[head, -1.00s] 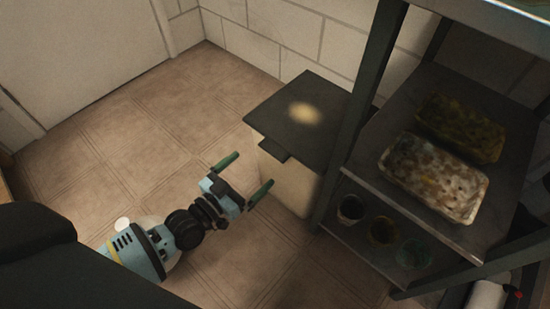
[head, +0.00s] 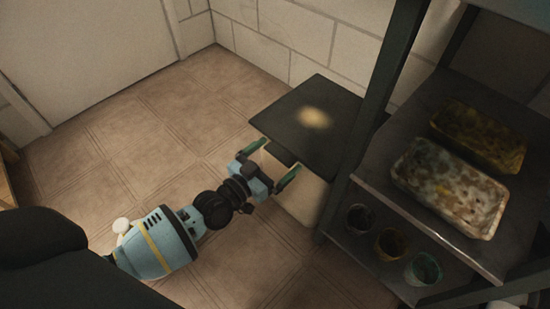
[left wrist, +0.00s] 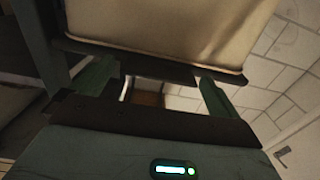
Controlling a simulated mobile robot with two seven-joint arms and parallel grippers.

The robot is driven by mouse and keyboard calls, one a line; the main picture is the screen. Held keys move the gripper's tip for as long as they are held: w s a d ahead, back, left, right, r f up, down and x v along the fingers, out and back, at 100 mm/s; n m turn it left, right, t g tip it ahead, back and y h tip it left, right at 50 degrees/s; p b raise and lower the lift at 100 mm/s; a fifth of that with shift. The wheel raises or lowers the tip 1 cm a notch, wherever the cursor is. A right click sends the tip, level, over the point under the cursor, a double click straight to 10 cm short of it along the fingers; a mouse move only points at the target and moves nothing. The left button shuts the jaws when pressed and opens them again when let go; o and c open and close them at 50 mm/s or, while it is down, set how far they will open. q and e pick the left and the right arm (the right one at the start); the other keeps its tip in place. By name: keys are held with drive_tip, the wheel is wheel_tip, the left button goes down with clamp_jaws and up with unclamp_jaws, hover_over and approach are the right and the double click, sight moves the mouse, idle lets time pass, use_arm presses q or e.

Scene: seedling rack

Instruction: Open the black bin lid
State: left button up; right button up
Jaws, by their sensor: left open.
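The black bin lid (head: 310,120) is a flat dark square lying shut on the cream bin (head: 300,198), with a bright light spot on top. A small tab (head: 279,154) sticks out from its near edge. My left gripper (head: 275,162) is at this edge, open, with its green fingers spread to either side of the tab. The left wrist view shows the open fingers (left wrist: 155,88), the dark lid edge (left wrist: 130,62) and the cream bin wall (left wrist: 165,25). Whether the fingers touch the tab cannot be told. My right gripper is not in view.
A dark metal rack (head: 345,150) stands close to the bin's right. It holds stained trays (head: 448,190) and, lower down, several small pots (head: 391,243). A white block wall (head: 300,50) is behind the bin. The tiled floor (head: 140,140) to the left is clear.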

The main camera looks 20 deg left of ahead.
use_arm(q)
drive_tip(key=c, duration=1.3)
drive_tip(key=shift+r, duration=0.15)
